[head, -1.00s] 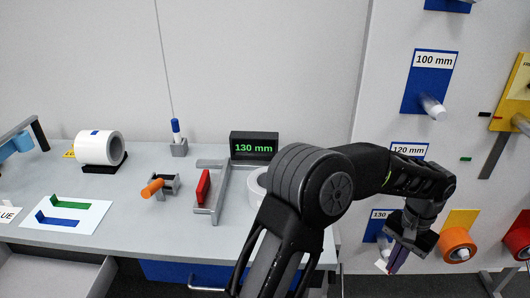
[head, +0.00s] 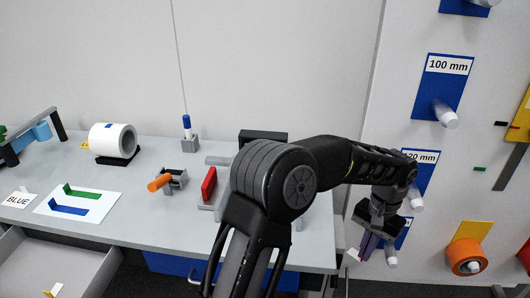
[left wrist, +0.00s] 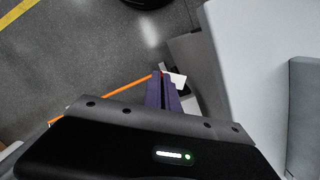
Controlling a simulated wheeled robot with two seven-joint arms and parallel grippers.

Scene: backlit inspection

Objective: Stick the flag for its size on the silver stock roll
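A silvery-white roll (head: 108,140) with a small blue mark lies on a black cradle at the back left of the bench. A second pale roll, seen earlier by the red block, is now hidden behind my left arm. I cannot tell which is the silver stock roll. My left gripper (head: 365,250) hangs off the bench's right edge, pointing down. In the left wrist view its purple fingers (left wrist: 162,92) are close together, with a small white flag (left wrist: 178,80) at their tips, a bit of red beside it. The right gripper is not in view.
A red block (head: 208,187) and an orange-tipped fixture (head: 160,182) stand mid-bench. A dark display box (head: 262,135) is partly covered by my arm. An open drawer (head: 60,255) holds another small flag. The wall panel (head: 443,85) at right carries pegs.

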